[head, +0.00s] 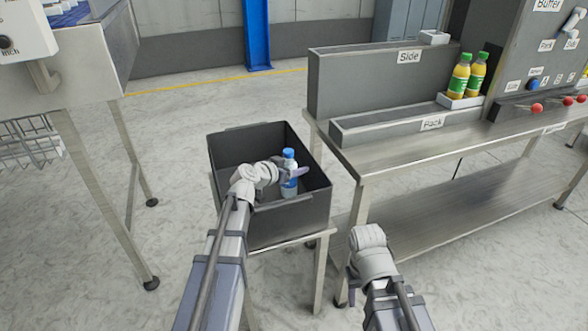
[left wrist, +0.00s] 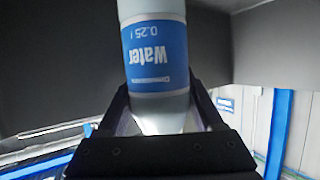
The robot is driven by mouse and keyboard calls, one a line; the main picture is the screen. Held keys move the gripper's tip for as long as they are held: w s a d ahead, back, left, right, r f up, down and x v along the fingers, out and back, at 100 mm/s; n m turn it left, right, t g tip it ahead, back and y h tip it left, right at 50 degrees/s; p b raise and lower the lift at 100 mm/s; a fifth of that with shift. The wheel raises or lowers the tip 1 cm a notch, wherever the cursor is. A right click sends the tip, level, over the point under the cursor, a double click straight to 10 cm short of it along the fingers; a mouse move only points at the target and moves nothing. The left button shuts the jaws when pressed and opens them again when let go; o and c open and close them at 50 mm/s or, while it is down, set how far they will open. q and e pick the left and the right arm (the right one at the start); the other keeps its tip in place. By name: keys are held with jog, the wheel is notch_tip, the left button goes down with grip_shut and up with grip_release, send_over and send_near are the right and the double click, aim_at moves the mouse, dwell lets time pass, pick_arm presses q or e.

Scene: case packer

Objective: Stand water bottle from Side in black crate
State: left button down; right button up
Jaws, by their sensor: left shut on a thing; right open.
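The water bottle (head: 289,173) has a blue cap and a blue label and stands upright inside the black crate (head: 270,230), in its right part. My left gripper (head: 298,173) reaches into the crate and is shut on the bottle. In the left wrist view the bottle (left wrist: 155,60) sits between the dark fingers, and its label reads "Water 0.25 l" upside down.
The crate stands on a small stand (head: 318,265). Another metal frame stands left. The crate's left part is empty.

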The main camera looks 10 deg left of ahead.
pick_arm(q)
jog(key=shift+f+b, duration=0.6)
jog(key=shift+f, duration=0.05)
jog(key=shift+c, duration=1.6)
grip_release()
jog(key=shift+r, duration=0.1)
jog(key=shift+r+p, duration=0.75)
jog(key=shift+p, duration=0.05)
jog(key=p+v, duration=0.2)
jog(key=v, duration=0.5)
jog(key=shift+s, duration=0.25)
jog(key=shift+a+f+p, duration=0.1)
jog(key=shift+p, duration=0.2)
